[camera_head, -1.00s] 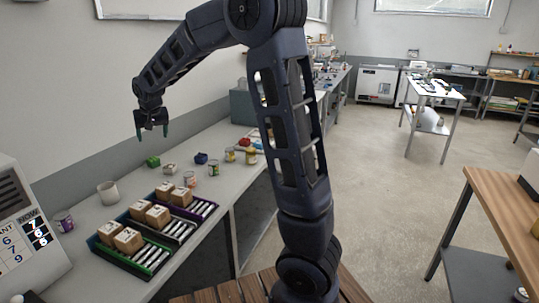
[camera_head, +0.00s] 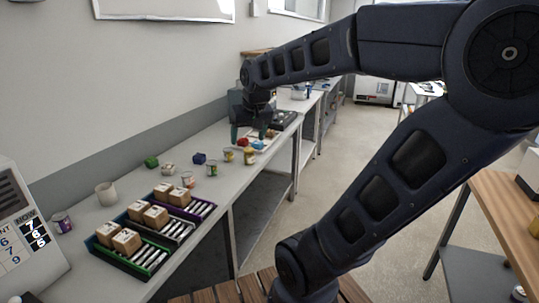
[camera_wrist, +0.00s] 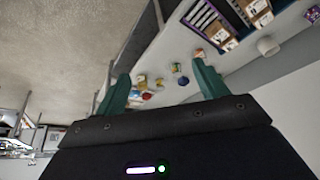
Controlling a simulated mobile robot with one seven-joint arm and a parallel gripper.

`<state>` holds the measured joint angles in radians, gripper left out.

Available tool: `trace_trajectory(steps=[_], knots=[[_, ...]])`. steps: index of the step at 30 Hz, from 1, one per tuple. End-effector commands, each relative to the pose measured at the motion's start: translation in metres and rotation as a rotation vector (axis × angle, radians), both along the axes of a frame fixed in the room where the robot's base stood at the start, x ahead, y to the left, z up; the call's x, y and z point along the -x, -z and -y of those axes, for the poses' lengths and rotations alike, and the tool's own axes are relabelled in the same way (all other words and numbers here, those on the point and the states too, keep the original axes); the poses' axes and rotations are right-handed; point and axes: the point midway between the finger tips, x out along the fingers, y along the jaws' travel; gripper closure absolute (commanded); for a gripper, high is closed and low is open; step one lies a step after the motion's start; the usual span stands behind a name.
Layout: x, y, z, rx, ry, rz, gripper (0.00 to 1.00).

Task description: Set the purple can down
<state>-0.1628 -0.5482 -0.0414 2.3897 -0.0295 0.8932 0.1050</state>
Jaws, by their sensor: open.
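My gripper (camera_head: 249,132) is open and empty, held above the far part of the long grey bench. In the wrist view its two green fingers (camera_wrist: 162,78) stand apart with nothing held between them. A purple can (camera_head: 62,222) stands upright at the near left of the bench, beside the display unit, far from my gripper. A second small can with a purplish label (camera_head: 212,168) stands mid-bench, nearer my gripper; it appears small in the wrist view (camera_wrist: 176,67). I cannot tell which one is the task's can.
A white cup (camera_head: 106,193) and trays of cartons (camera_head: 150,267) are nearer. A red item (camera_head: 243,142) lies below my gripper.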

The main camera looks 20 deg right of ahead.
Motion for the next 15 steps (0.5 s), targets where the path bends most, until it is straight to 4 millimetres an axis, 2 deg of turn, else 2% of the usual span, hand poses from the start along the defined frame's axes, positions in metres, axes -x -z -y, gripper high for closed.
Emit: trace_trajectory(steps=[1,3,6,10,15], knots=[[0.016,0.003,0.008,0.004,0.012,0.004,0.28],[0.036,0.009,0.016,0.011,0.02,0.003,0.28],[0.06,0.018,0.024,0.021,0.029,0.002,0.28],[0.08,0.027,0.03,0.031,0.036,-0.002,0.28],[0.09,0.032,0.033,0.037,0.039,-0.004,0.28]])
